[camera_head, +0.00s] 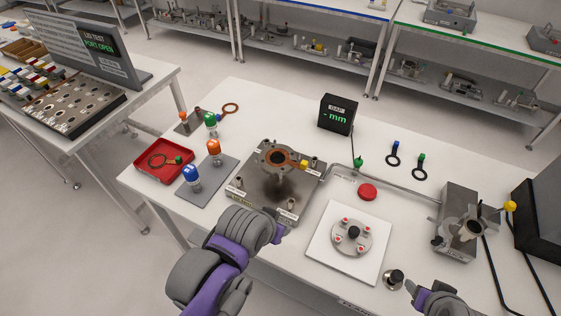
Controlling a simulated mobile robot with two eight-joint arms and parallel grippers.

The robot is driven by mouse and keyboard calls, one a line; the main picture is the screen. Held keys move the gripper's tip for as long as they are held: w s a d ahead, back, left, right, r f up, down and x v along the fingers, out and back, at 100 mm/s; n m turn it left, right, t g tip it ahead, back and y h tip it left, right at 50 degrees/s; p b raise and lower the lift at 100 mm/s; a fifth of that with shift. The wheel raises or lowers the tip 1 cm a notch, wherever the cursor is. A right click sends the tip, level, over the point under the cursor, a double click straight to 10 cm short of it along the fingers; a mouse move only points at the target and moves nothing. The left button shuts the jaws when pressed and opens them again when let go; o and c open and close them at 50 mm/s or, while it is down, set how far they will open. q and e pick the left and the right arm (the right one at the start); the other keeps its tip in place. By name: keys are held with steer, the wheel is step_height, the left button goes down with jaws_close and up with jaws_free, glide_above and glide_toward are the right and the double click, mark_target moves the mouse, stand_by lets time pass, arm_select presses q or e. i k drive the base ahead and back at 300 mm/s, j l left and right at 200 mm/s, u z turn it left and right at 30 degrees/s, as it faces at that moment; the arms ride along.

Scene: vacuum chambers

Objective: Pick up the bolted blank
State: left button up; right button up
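A round grey metal blank (340,246) with several red-marked bolts around a black central knob lies on a white square plate (324,266) at the front middle of the table. It looks like the bolted blank. My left gripper (277,234) is to the left of the white plate, by the front edge of the metal fixture, apart from the blank. I cannot tell how far the fingers of either gripper are apart, and neither is on the blank.
A metal fixture (244,198) with an orange-ringed port stands left of the blank. A red button (367,192) sits behind it, and a grey valve block (459,222) stands at the right. A red tray (148,170) and a black gap display (337,114) are farther off.

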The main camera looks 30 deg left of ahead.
mark_target(352, 234)
steer(key=u, duration=0.75)
steer(key=k+l+u, duration=0.2)
steer(key=u, duration=0.25)
steer(key=k+l+u, duration=0.1)
steer(key=k+u, duration=0.15)
steer(key=u, duration=0.2)
steer(key=k, duration=0.15)
